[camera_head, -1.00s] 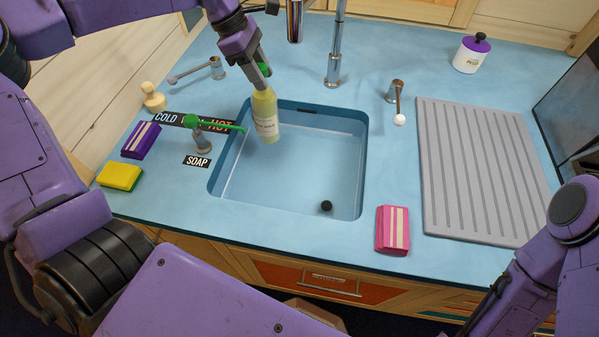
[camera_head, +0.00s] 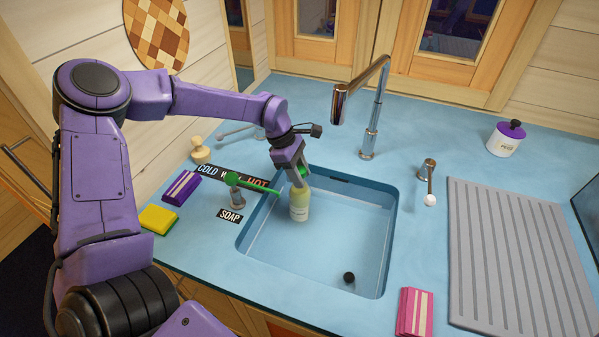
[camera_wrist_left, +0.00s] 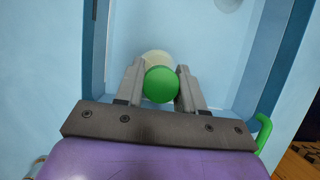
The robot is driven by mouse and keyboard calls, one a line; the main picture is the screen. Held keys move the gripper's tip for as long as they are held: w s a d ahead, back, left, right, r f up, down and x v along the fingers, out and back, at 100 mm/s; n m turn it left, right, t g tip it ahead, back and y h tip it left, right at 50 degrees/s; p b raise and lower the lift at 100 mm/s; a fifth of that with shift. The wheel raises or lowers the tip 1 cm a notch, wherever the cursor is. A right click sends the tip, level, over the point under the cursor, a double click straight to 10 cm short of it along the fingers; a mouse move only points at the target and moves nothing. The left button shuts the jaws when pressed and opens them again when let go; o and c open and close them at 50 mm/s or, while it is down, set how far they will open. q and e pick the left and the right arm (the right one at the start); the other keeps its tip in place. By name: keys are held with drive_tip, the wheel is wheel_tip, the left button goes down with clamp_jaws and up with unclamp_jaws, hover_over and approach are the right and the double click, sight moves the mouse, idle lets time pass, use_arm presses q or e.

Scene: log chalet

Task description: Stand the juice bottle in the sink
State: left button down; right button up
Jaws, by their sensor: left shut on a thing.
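The juice bottle (camera_head: 299,207) is pale yellow with a white label and a green cap. It is upright inside the left part of the blue sink (camera_head: 345,240); whether its base touches the sink floor I cannot tell. My left gripper (camera_head: 298,172) points down and is shut on the bottle at its green cap. In the left wrist view the cap (camera_wrist_left: 160,84) sits between the two grey fingers, with the pale bottle body behind it. My right gripper is not in view.
A chrome faucet (camera_head: 371,130) rises behind the sink. A green-topped soap dispenser (camera_head: 236,195) stands close to its left edge. A pink sponge (camera_head: 414,312) and grey drainboard (camera_head: 515,255) are at the right.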

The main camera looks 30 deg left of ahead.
use_arm(q)
drive_tip(key=c, duration=0.7)
unclamp_jaws()
drive_tip(key=shift+f, duration=0.1)
drive_tip(key=shift+r, duration=0.3)
drive_tip(key=b+v, duration=0.2)
drive_tip(key=v, duration=0.9)
drive_tip(key=shift+a+r+b, duration=0.2)
drive_tip(key=shift+r+b, duration=0.1)
drive_tip(key=shift+s, duration=0.1)
